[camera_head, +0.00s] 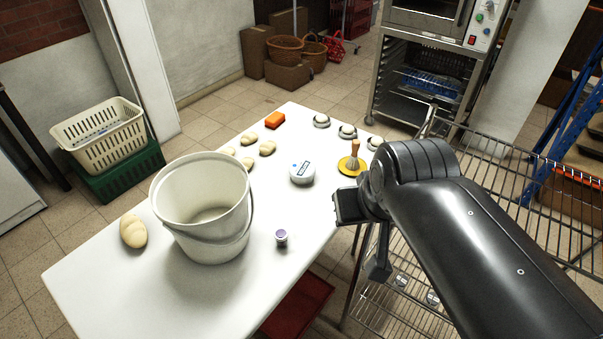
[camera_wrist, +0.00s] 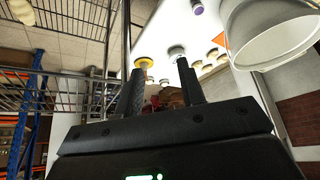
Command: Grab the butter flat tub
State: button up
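A flat round white tub (camera_head: 303,173) with a small dark label sits on the white table, right of the bucket. It seems to be the butter tub, but the label is too small to read. It also shows in the wrist view (camera_wrist: 176,51), small and beyond the fingers. My gripper (camera_head: 364,238) is off the table's right edge, apart from the tub. In the wrist view my gripper (camera_wrist: 160,68) has its two fingers spread with nothing held between them.
A tall white bucket (camera_head: 205,205) stands left of the tub. A small purple-lidded jar (camera_head: 281,238) is in front. A yellow disc with a brush (camera_head: 351,165) is to the right. Bread rolls, an orange block (camera_head: 275,120) and several domed items lie farther back. A wire rack (camera_head: 400,290) stands right.

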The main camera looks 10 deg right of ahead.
dwell(0.3)
jog(key=o, duration=1.4)
